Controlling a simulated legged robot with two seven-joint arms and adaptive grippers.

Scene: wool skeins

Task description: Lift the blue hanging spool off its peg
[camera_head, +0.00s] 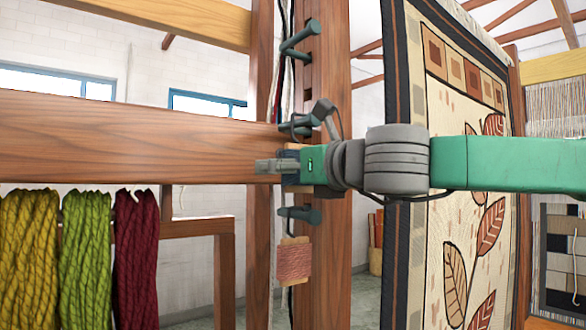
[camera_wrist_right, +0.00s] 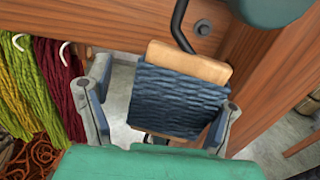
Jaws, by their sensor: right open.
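The blue spool (camera_wrist_right: 172,98) is a wooden block wound with dark blue yarn. It hangs from a dark cord loop (camera_wrist_right: 178,27) beneath a dark teal peg (camera_wrist_right: 270,8) in the right wrist view. In the head view, only a small part of the spool (camera_head: 290,181) shows behind my right gripper (camera_head: 272,167), beside the wooden post. In the right wrist view, the fingers of my right gripper (camera_wrist_right: 160,92) are apart, one on each side of the spool. Contact with it cannot be told. My left gripper is not in view.
A pink spool (camera_head: 294,262) hangs from a lower peg (camera_head: 298,214). Another peg (camera_head: 300,38) sticks out higher on the post (camera_head: 334,100). Yellow, green and dark red skeins (camera_head: 136,260) hang at left under a thick beam (camera_head: 120,140). A patterned rug (camera_head: 455,150) hangs at right.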

